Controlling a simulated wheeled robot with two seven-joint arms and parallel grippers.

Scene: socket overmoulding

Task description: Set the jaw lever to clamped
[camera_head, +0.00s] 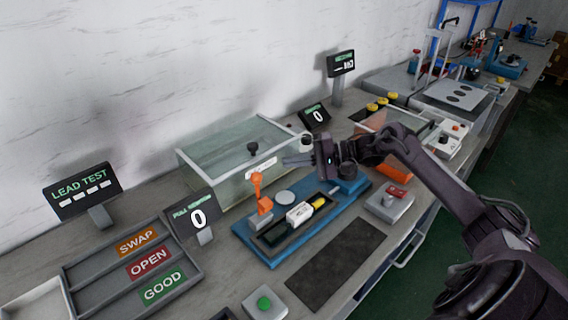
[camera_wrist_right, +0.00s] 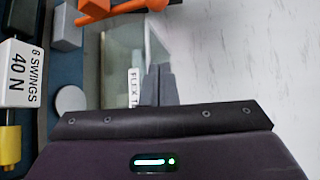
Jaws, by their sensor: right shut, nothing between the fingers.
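The orange jaw lever (camera_head: 258,182) stands roughly upright on its orange mount at the left end of the blue fixture base (camera_head: 246,234), beside a grey block (camera_head: 261,219). Part of the orange lever also shows at the top of the right wrist view (camera_wrist_right: 130,7). My right gripper (camera_head: 288,161) is shut and empty. It hangs above the back of the fixture, to the right of the lever and apart from it. Its closed fingers show in the right wrist view (camera_wrist_right: 160,85). My left gripper is not in view.
A white block (camera_head: 299,213) marked "6 SWINGS 40 N" and a yellow part (camera_head: 319,203) lie on the fixture near a grey disc (camera_head: 285,197). A clear-walled box (camera_head: 220,160) stands close behind. A dark mat (camera_head: 338,262) in front is bare.

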